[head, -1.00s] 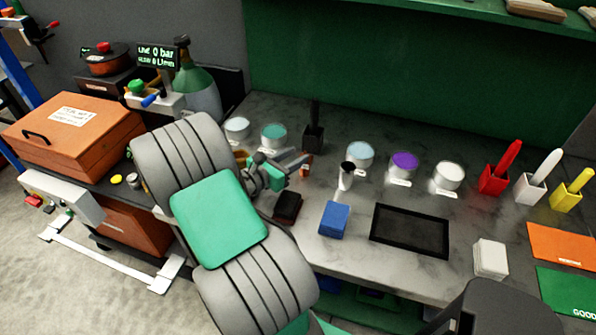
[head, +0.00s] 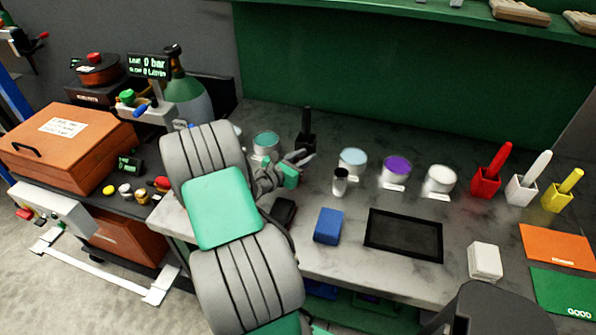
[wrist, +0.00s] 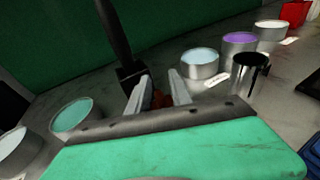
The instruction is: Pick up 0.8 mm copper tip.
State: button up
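A small reddish-copper piece (wrist: 160,99) shows between the two grey fingers of my gripper (wrist: 158,87) in the wrist view. It may be the copper tip; its size marking cannot be read. The fingers stand apart, with a gap between their ends, and I cannot make out contact with the piece. In the head view my gripper (head: 300,160) is over the back left of the grey bench, just in front of a black upright holder (head: 306,138). The copper piece cannot be made out there, probably hidden by the fingers.
Round tins with teal (head: 265,144), light blue (head: 353,162), purple (head: 396,170) and white (head: 438,180) tops stand along the bench, with a metal cup (head: 340,181) in front. A blue block (head: 328,226) and black tray (head: 404,234) lie nearer.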

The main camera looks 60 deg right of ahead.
grip_shut()
dwell(1.1)
